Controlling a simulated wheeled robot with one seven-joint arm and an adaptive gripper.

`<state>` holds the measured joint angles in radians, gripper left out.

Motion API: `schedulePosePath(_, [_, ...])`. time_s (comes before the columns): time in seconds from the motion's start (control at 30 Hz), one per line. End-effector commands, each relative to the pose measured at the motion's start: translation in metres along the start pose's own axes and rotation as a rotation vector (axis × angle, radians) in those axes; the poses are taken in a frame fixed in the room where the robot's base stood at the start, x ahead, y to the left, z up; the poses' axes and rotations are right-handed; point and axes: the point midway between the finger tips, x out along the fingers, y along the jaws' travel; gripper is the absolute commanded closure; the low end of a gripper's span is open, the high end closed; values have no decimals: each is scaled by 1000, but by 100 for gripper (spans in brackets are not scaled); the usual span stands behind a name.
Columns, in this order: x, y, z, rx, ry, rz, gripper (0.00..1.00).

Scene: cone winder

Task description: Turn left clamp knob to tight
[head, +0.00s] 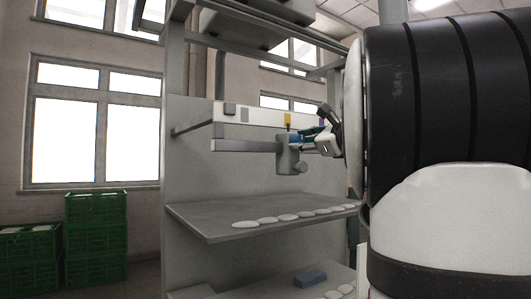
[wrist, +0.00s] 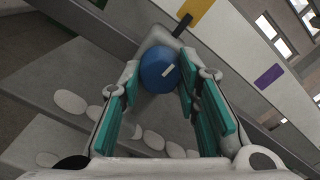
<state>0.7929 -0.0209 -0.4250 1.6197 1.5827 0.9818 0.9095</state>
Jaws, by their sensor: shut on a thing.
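The blue clamp knob (wrist: 157,72) is round, with a short white mark on its face, right of its middle. It sits on a grey clamp body (head: 288,158) under the rail, and its blue edge also shows in the head view (head: 295,138). My gripper (wrist: 159,84) has its teal finger pads on both sides of the knob and is shut on it. In the head view the gripper (head: 305,138) comes in from the right, and my arm hides much behind it.
A yellow tag (head: 287,119) is above the knob, and a purple tag (wrist: 268,76) is farther along the rail. A shelf (head: 210,221) below bears several white discs. Green crates (head: 95,222) stand at left.

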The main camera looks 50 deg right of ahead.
Motion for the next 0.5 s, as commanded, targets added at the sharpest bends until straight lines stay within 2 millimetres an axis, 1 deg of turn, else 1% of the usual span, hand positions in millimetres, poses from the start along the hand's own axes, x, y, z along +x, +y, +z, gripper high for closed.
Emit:
schedulePosePath(0.03, [2,2,-2,-47,0,0,98])
schedulePosePath(0.5, [1,1,-2,-481,1,1,98])
